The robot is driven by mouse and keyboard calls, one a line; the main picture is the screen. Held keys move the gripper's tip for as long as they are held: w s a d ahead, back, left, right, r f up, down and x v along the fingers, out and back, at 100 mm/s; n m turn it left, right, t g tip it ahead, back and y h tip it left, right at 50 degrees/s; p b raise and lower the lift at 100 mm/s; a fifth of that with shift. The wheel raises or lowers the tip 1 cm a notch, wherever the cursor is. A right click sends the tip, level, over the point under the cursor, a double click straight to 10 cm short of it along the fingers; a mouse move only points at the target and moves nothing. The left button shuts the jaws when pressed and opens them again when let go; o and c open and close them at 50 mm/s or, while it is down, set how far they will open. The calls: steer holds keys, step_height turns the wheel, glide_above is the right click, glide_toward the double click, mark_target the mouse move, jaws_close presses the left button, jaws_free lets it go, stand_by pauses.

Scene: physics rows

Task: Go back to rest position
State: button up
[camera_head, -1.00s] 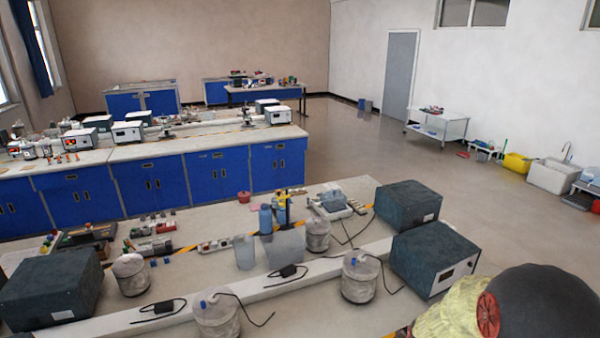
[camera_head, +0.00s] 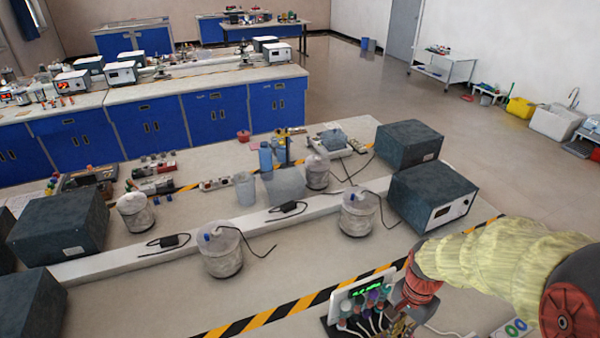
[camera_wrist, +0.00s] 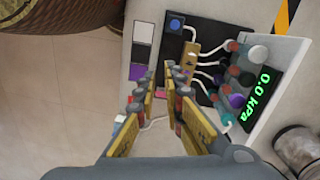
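My gripper (camera_wrist: 165,80) shows in the wrist view with its two yellow-and-grey fingers apart and a gap between them. No held object shows between them. It hangs over the bench beside a white device with a green display reading 0.0 kPa (camera_wrist: 262,92). The device has several coloured knobs with white tubes. In the head view, the device (camera_head: 362,290) stands at the front edge of the picture. My gripper (camera_head: 402,325) is low beside its right side there, with its fingertips partly hidden. My arm in its pale yellow sleeve reaches in from the right.
Dark boxes (camera_head: 432,195) and several cloth-covered pots (camera_head: 357,213) stand on the bench behind the device. Black-and-yellow tape (camera_head: 265,318) runs along the bench.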

steer(key=s+a+r+n+t+b, duration=0.3)
steer(key=r+n, duration=0.2)
steer(key=r, duration=0.2)
steer(key=s+a+r+n+t+b, duration=0.2)
steer(key=s+r+n+t+b, duration=0.1)
steer(key=r, duration=0.5)
steer(key=s+n+b, duration=0.1)
steer(key=n, duration=0.1)
steer(key=shift+s+a+n, duration=0.15)
steer(key=shift+a+n, duration=0.25)
steer(key=shift+a+r+t+b, duration=0.1)
steer(key=shift+r+t+b, duration=0.1)
steer(key=shift+t+b, duration=0.15)
steer(key=shift+s+a, duration=0.1)
steer(key=shift+c, duration=0.8)
jaws_close()
